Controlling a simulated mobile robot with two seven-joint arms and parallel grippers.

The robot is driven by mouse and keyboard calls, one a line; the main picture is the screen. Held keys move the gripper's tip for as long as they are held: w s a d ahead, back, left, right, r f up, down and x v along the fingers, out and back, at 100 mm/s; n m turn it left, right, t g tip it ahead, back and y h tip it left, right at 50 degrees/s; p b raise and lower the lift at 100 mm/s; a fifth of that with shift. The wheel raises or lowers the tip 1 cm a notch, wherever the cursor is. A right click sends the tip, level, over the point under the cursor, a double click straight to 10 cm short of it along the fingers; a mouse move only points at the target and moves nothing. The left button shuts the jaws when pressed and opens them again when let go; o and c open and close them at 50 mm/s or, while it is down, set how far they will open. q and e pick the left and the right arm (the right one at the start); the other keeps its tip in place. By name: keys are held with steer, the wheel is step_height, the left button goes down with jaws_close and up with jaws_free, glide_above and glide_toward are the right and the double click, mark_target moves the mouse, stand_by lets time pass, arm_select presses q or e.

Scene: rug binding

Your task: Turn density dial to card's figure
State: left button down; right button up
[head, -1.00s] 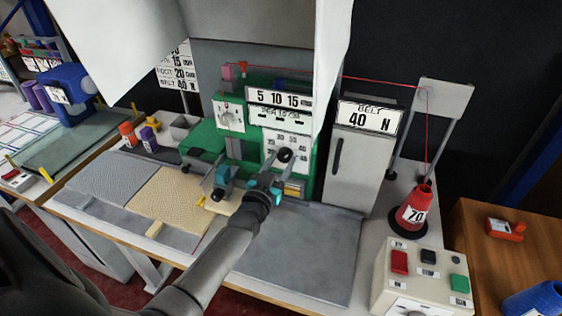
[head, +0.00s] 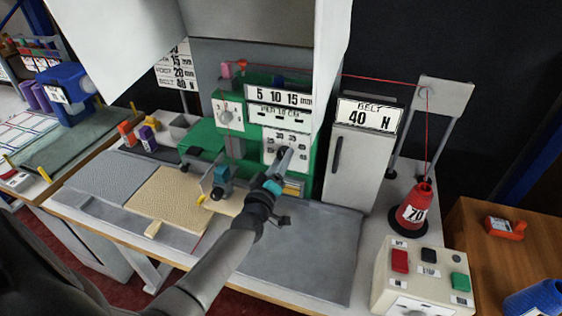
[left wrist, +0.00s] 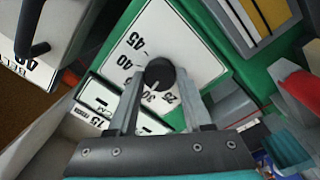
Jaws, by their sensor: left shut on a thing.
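The density dial is a black knob (left wrist: 159,72) on a white plate (left wrist: 187,42) with figures from 25 to 45, on the green machine (head: 308,172). A small pale mark on the knob appears to point near 30, but this is hard to read. My left gripper (head: 281,160) reaches the dial from the front and is shut on the knob, with a finger on each side in the left wrist view (left wrist: 160,82). In the head view it covers most of the knob. A printed card (head: 173,66) stands behind at left, partly cut off by a white panel; its lines end in 15, 20 and 40 N.
A grey cabinet (head: 358,165) marked BELT 40 N stands right of the machine. A red cone (head: 412,212) labelled 70 feeds a red thread overhead. A button box (head: 425,275) is at front right. The grey mat (head: 310,255) is clear.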

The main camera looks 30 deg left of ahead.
arm_select(q)
steer(key=shift+n, duration=1)
steer(key=shift+c, duration=1.6)
jaws_free()
steer(key=shift+s, duration=0.15)
steer(key=p+v, duration=0.1)
steer(key=v, duration=1.4)
steer(key=shift+d, duration=0.2)
